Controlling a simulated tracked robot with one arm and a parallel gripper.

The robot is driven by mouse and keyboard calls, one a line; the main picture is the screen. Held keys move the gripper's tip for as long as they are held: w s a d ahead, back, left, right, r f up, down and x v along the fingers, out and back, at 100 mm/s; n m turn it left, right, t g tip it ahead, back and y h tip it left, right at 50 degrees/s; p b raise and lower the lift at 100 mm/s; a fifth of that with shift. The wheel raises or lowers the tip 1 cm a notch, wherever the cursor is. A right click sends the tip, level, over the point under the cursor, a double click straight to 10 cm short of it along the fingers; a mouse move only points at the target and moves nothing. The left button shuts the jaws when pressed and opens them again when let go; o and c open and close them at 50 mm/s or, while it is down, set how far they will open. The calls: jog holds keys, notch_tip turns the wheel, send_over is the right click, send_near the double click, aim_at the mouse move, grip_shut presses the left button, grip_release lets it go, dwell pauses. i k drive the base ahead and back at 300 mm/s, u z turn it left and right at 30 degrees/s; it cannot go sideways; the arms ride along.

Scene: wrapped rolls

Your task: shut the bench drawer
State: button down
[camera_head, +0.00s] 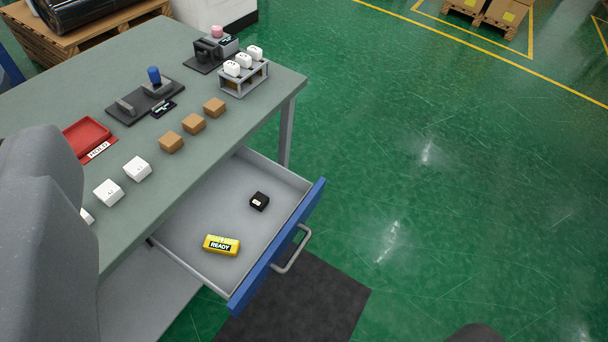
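The bench drawer (188,234) stands pulled out from under the bench top (222,124), on the side facing right. It has a grey tray, a blue front (282,247) and a grey bar handle (294,251) on the outside of that front. Inside lie a yellow block marked READY (221,245) and a small black box (259,201), apart from each other. My gripper's fingers do not show. A grey part of my arm covers the lower left of the picture and hides part of the bench.
The bench top carries a red tray (86,135), white blocks (137,168), brown blocks (193,123), a rack of white pieces (244,76) and dark fixtures (145,101). A dark mat (302,297) lies below the drawer front. Green floor (440,190) is clear to the right.

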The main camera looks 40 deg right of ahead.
aim_at(220, 206)
jog(key=z, duration=0.25)
jog(key=i, duration=0.9)
jog(key=z, duration=0.5)
